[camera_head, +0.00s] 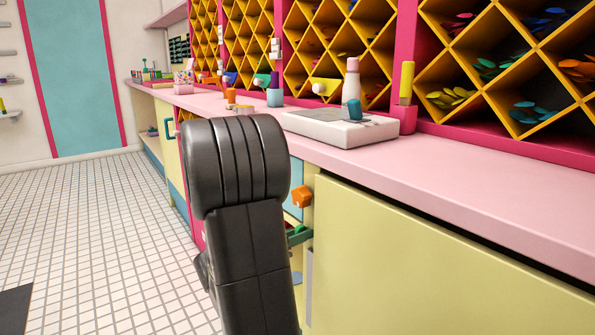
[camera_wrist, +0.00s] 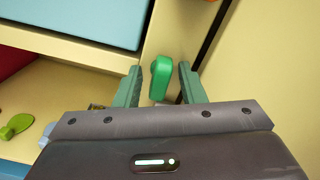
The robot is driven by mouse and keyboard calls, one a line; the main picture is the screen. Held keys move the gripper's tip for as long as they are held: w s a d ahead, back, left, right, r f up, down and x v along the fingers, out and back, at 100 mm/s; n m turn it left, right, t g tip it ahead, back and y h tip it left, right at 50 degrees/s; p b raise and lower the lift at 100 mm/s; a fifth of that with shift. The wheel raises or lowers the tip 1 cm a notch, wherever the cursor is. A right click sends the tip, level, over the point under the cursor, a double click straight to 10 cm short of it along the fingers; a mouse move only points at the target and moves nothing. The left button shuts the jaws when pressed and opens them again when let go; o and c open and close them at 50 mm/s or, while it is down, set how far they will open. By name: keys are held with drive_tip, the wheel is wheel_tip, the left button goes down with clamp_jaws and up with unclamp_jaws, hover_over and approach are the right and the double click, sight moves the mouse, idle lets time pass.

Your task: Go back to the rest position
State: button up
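My gripper (camera_wrist: 160,86) shows in the wrist view with its two green fingers spread apart. A green rounded piece (camera_wrist: 160,77), perhaps a knob or handle, shows between the fingers against the pale yellow cabinet front. Gaps show on both sides of it, so the gripper is not shut on it. In the head view my dark arm stands in front of the counter and hides most of the gripper; a green finger (camera_head: 299,236) shows just right of it, low by the cabinets. An orange knob (camera_head: 302,196) shows above that finger.
A pink counter (camera_head: 460,190) runs along the right, with yellow cabinets (camera_head: 420,265) below. The white tiled floor (camera_head: 90,230) is clear at left, except a dark mat (camera_head: 14,308).

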drive_tip(key=shift+n, duration=0.8)
drive_tip(key=shift+r+n+p, duration=0.25)
drive_tip(key=shift+n+p, duration=0.55)
drive_tip(key=shift+n, duration=0.2)
drive_tip(key=shift+f+n+p, duration=0.25)
drive_tip(key=shift+n+p, duration=0.5)
drive_tip(key=shift+n, duration=0.55)
